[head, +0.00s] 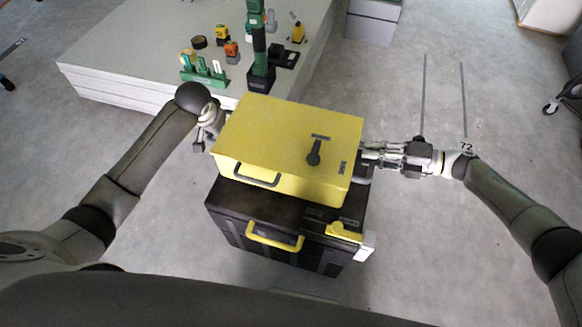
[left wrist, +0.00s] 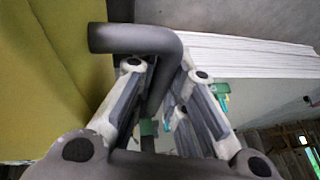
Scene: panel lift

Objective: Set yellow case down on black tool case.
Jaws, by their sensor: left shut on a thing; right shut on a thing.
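The yellow case (head: 285,135) is held level between my two grippers, over the rear part of the black tool case (head: 285,212). I cannot tell whether it touches the tool case's lid. The tool case stands on the floor with a yellow handle at its front. My left gripper (head: 207,139) is at the yellow case's left side, partly hidden. In the left wrist view its fingers are shut around a dark bent handle (left wrist: 135,38) beside the case's yellow wall (left wrist: 45,80). My right gripper (head: 370,157) is shut on the yellow case's right side; the grip point is partly hidden.
A low stack of pale panels (head: 140,50) lies behind on the left, bearing a green and black tool (head: 259,50), a green rack (head: 204,72) and other small items. A grey box (head: 373,22) stands farther back. The floor on the right is mostly clear.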

